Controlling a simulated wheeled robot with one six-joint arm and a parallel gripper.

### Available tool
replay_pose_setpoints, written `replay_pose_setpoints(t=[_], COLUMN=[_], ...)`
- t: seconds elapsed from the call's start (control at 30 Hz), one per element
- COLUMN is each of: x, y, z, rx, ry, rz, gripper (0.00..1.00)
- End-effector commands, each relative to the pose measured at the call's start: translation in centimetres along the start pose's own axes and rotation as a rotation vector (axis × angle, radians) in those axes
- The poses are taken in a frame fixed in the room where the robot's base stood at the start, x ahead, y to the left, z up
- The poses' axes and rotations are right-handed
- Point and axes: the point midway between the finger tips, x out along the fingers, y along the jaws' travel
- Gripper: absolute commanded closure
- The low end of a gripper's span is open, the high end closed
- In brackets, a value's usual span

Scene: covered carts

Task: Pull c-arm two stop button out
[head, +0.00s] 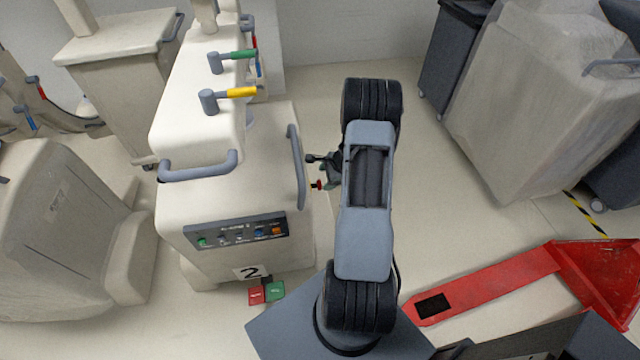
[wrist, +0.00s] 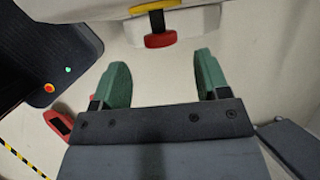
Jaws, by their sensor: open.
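C-arm two is the beige cart (head: 180,215) marked "2", with a dark control panel (head: 235,232) on its front. Its stop button (head: 318,185) is small and red, on the right side of the cart below the grey side rail. In the wrist view the red stop button (wrist: 160,41) stands out from a yellow collar against the pale body. My gripper (head: 326,168) is beside the cart's right side, close to the button. In the wrist view my gripper (wrist: 162,66) is open, its green fingers apart and empty. The button is ahead, between the finger lines, not visibly touched.
A grey handrail (head: 297,167) runs along the cart's right side near my gripper. Red and green pedals (head: 257,294) lie on the floor in front. A red pallet jack (head: 490,285) is at the right. A covered cart (head: 535,110) stands at back right, with free floor between.

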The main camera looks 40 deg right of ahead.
Motion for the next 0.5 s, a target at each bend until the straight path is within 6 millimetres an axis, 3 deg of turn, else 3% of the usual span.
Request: replay_pose_setpoints(t=[0.2, 0.5], x=[3.5, 5.8], y=[0.1, 0.0], z=[0.1, 0.1], rx=[-0.002, -0.003], ry=[-0.001, 0.000], rz=[0.003, 0.000], gripper=[0.31, 0.31])
